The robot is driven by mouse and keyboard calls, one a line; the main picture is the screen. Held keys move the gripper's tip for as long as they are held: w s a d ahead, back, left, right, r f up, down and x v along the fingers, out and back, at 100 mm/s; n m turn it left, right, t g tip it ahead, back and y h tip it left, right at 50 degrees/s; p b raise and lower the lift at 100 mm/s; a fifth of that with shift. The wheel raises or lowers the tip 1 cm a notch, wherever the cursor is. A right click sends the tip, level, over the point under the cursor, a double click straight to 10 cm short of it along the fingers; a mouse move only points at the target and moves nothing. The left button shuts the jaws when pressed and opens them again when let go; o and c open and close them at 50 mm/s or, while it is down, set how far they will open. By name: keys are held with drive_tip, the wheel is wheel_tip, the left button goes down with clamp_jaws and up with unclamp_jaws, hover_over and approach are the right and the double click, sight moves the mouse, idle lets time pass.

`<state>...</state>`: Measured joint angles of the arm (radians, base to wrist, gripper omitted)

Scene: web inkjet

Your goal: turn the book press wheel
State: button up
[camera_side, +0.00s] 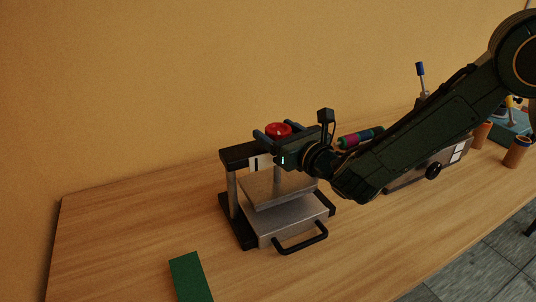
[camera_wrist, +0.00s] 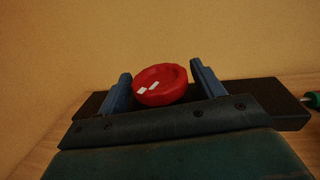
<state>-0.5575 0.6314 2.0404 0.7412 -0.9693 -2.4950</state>
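The book press (camera_side: 290,219) stands on the table, with a black frame, a grey pressing plate and a grey base with a black handle at the front. Its red wheel (camera_side: 278,130) sits on top. In the wrist view the red wheel (camera_wrist: 161,85) has white marks on its near side and lies between my two blue fingers. My gripper (camera_side: 262,139) is at the top of the press, with its fingers spread on both sides of the wheel. In the wrist view a gap shows beside the right finger, and the left finger looks close to the wheel. My gripper hides part of the press top.
A green block (camera_side: 190,277) lies at the table's front left. To the right, partly behind my arm, are a grey machine with a black knob (camera_side: 433,171), a multicoloured roll (camera_side: 360,138) and orange-topped cylinders (camera_side: 517,152). The left of the wooden table (camera_side: 120,225) is clear.

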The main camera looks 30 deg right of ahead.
drive_tip(key=shift+o, duration=0.2)
drive_tip(key=shift+s, duration=0.1)
drive_tip(key=s+d, duration=0.2)
drive_tip(key=s, duration=0.9)
drive_tip(key=shift+s, duration=0.35)
idle(0.3)
drive_tip(key=shift+w+a, duration=0.1)
drive_tip(key=shift+a, duration=0.05)
idle(0.3)
drive_tip(key=shift+s+a+r+m+h, duration=0.2)
drive_tip(key=shift+a+m+h, duration=0.95)
drive_tip(key=shift+h, duration=0.65)
drive_tip(key=shift+s+a+r+m+h, duration=0.15)
drive_tip(key=shift+a+m+h, duration=1)
drive_tip(key=shift+h, duration=0.65)
drive_tip(key=shift+w, duration=0.2)
drive_tip(key=x, duration=1.3)
drive_tip(key=shift+w+d+f, duration=0.1)
drive_tip(key=shift+w+d, duration=0.1)
drive_tip(key=shift+w, duration=0.1)
